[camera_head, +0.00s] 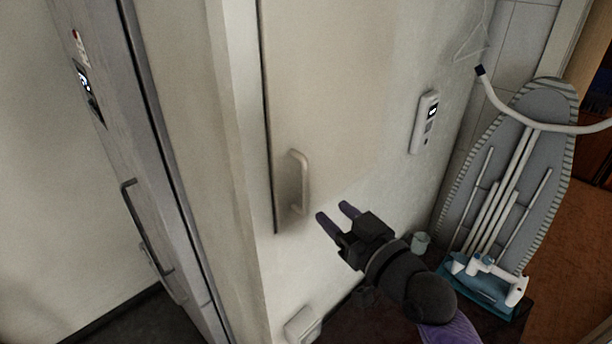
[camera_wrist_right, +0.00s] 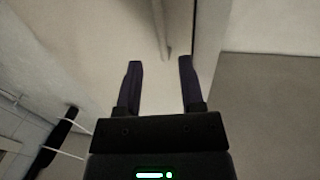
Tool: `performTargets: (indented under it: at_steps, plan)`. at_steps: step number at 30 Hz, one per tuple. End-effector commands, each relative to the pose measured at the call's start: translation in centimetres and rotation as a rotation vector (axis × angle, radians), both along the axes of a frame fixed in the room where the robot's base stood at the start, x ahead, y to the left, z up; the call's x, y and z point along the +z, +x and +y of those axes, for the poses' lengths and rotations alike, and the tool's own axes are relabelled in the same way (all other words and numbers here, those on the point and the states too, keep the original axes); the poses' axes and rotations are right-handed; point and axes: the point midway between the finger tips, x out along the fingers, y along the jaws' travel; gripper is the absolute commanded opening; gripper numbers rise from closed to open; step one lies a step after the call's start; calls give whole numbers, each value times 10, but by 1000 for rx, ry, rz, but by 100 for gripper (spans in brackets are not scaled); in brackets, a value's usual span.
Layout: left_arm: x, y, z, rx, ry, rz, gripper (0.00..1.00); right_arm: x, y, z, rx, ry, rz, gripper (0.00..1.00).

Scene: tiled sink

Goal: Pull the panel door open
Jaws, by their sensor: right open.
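The panel door (camera_head: 335,90) is a flat cream panel set in the wall, and it looks closed, with a dark gap along its left edge. Its pale bar handle (camera_head: 302,182) stands upright near the lower left of the panel. My right gripper (camera_head: 335,212) is open and empty, to the right of and a little below the handle. In the right wrist view, the handle (camera_wrist_right: 160,25) shows beyond the fingertips of the right gripper (camera_wrist_right: 160,65), in line with the space between them, and does not look touched. My left gripper is not in view.
A white wall device (camera_head: 425,122) is right of the panel. An ironing board (camera_head: 515,160) leans at the right behind a white curved tube (camera_head: 540,122). A small grey-green cup (camera_head: 420,242) is low behind my right arm. A tall door with a dark handle (camera_head: 150,235) is at the left.

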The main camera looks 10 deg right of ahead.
Motion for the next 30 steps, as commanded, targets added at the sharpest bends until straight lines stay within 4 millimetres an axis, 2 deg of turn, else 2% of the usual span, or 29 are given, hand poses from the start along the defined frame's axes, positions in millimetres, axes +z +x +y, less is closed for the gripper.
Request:
performTargets:
  at_steps: [6,12,23,30]
  plan:
    - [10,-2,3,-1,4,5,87,2,46,19,0,2,3,50]
    - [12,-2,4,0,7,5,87,0,74,31,0,0,5,50]
    - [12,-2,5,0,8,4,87,-1,81,34,1,-3,6,50]
    - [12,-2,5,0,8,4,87,-1,81,34,1,-3,7,0]
